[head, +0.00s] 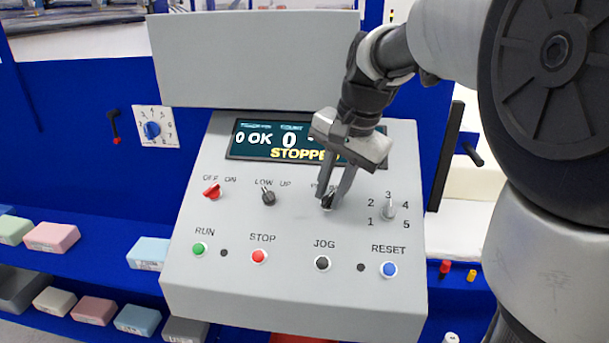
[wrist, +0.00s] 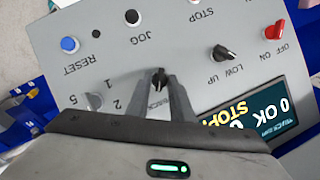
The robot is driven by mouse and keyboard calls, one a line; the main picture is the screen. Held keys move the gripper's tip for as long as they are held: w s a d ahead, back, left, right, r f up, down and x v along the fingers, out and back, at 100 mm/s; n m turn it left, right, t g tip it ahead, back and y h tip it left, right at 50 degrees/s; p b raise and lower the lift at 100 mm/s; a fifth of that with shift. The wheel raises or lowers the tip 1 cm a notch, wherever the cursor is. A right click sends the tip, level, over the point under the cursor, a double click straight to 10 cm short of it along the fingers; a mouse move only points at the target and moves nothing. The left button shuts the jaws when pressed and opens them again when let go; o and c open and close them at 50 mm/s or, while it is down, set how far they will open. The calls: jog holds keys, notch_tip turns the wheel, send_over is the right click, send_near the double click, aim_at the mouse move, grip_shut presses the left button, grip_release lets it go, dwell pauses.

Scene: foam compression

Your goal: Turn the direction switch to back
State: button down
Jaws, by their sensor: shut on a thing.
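The direction switch (head: 327,203) is a small black knob on the grey sloped control panel (head: 290,295), between the LOW/UP switch and the numbered dial. My gripper (head: 336,196) reaches down from the upper right, with its two fingers shut on this knob. In the wrist view the black knob (wrist: 159,78) sits between the two grey fingertips. A label beside it in the wrist view partly reads BACK; the rest is hidden by my fingers. The knob's exact angle is hard to tell. The display (head: 262,143) reads "0 OK" and "STOPPED", partly covered by my gripper.
The red OFF/ON switch (head: 212,191) and black LOW/UP switch (head: 268,196) are to the left. The numbered dial (head: 389,210) is close on the right. RUN (head: 200,249), STOP (head: 259,256), JOG (head: 322,263) and RESET (head: 389,269) buttons line the lower panel.

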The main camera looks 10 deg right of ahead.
jog(key=shift+d+m+t+y, duration=0.1)
jog(key=shift+m+t+y, duration=0.2)
jog(key=shift+m, duration=0.5)
jog(key=c, duration=1.9)
grip_release()
jog(key=p+v, duration=0.2)
jog(key=v, duration=1.5)
jog(key=shift+r, duration=0.2)
jog(key=shift+s, duration=0.1)
